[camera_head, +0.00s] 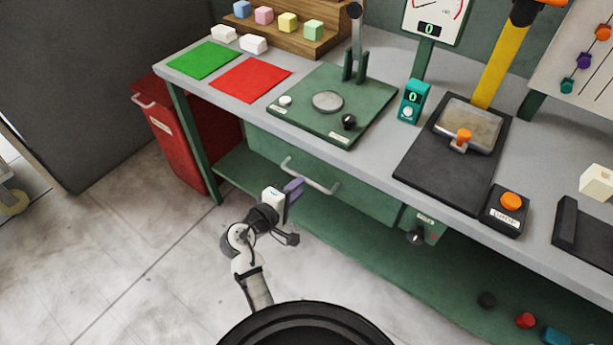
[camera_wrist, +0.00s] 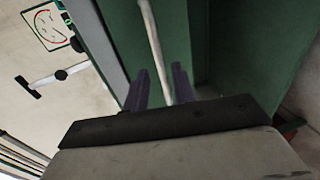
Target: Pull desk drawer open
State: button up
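The desk drawer (camera_head: 365,196) is a green front under the grey desktop and looks shut. Its pale bar handle (camera_head: 318,182) runs across the upper left part of the front. My gripper (camera_head: 293,188) is just below and in front of the handle's left end, with its purple fingers pointing toward the drawer. In the wrist view, the handle bar (camera_wrist: 153,40) runs down between the two fingertips of my gripper (camera_wrist: 160,82). The fingers are apart, with gaps visible on both sides of the bar. The bar's lower part is hidden behind the gripper body.
The desktop (camera_head: 375,180) overhangs the drawer and carries a green press, a black press and colored mats. A red bin (camera_head: 180,140) stands left of the desk leg. A small green box with a black knob (camera_head: 416,237) hangs right of the drawer. The floor in front is clear.

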aim_at(307, 180)
jog(key=x, duration=0.5)
jog(key=shift+w+p, duration=0.1)
jog(key=shift+p, duration=0.3)
grip_shut()
